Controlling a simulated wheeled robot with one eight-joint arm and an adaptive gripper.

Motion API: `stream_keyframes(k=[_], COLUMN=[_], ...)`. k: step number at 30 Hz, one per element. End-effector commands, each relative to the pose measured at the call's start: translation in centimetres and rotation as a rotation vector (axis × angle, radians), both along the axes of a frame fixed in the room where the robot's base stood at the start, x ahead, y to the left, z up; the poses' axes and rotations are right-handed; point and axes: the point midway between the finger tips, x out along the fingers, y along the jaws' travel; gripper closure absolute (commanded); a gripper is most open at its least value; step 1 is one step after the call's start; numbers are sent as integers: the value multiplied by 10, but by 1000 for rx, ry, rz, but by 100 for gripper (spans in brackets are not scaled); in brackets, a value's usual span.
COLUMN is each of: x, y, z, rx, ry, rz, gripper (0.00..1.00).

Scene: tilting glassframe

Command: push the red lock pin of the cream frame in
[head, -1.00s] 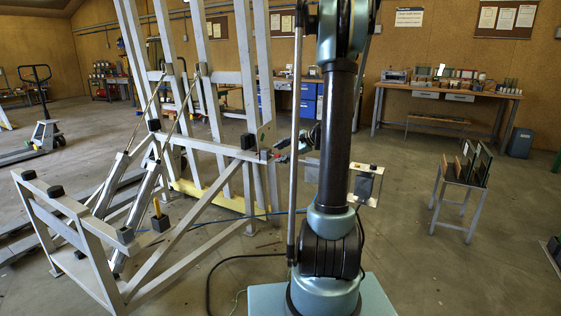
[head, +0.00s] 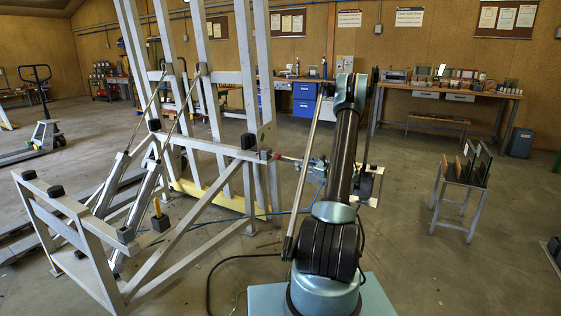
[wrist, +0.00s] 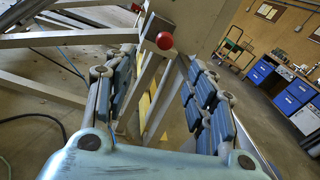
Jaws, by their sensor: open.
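The cream frame (head: 264,80) stands tall at the left of the head view, with struts running to a low base. The red lock pin (head: 277,156) sticks out to the right from the frame's side; it is small there. In the wrist view its round red knob (wrist: 165,41) is plain, against the cream post (wrist: 192,22). My gripper (wrist: 158,72) is open and empty. Its two padded fingers lie left and right of the knob in the picture, and the knob shows just above the gap. In the head view my gripper (head: 303,163) is right of the pin, partly hidden by my arm.
A small stand with upright panels (head: 468,180) is at the right. A workbench (head: 450,90) and blue drawers (head: 305,100) line the back wall. A pallet jack (head: 46,132) stands at far left. Floor between my base and the panel stand is clear.

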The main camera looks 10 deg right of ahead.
Motion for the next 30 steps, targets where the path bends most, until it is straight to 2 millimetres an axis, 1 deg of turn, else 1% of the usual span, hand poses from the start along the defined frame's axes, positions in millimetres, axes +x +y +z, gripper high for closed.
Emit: stream_keyframes(k=[1,5,10,14,30], x=[2,4,12,25,96], y=[-4,-9,-2,12,76], z=[-5,-11,-11,-11,-11], rx=[19,50,56,55,54], ry=[1,5,6,6,5], rz=[-6,-13,-14,-12,-12], gripper=[50,50,50,50,50])
